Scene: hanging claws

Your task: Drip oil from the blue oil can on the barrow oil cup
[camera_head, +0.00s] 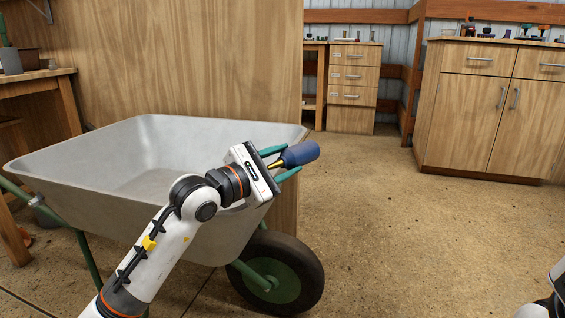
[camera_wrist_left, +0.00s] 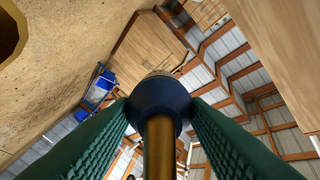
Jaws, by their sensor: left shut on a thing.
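The blue oil can (camera_head: 301,153) is held by my left gripper (camera_head: 281,162), whose green fingers are shut on it. The can lies tilted, body to the upper right, with its brass spout (camera_head: 272,167) toward the gripper's palm. In the left wrist view the can (camera_wrist_left: 160,97) sits between both fingers, its brass spout (camera_wrist_left: 160,150) toward the camera. The grey barrow (camera_head: 95,191) stands behind and left of the gripper, its wheel (camera_head: 279,279) below it. I cannot make out the oil cup in the head view. My right gripper is out of view.
A wooden cabinet (camera_head: 485,120) stands at the right and a drawer unit (camera_head: 353,88) at the back. A tall wooden panel (camera_head: 180,60) rises behind the barrow. A dark gold-edged shape (camera_wrist_left: 8,35) at the wrist view's left edge is unclear. Floor at right is free.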

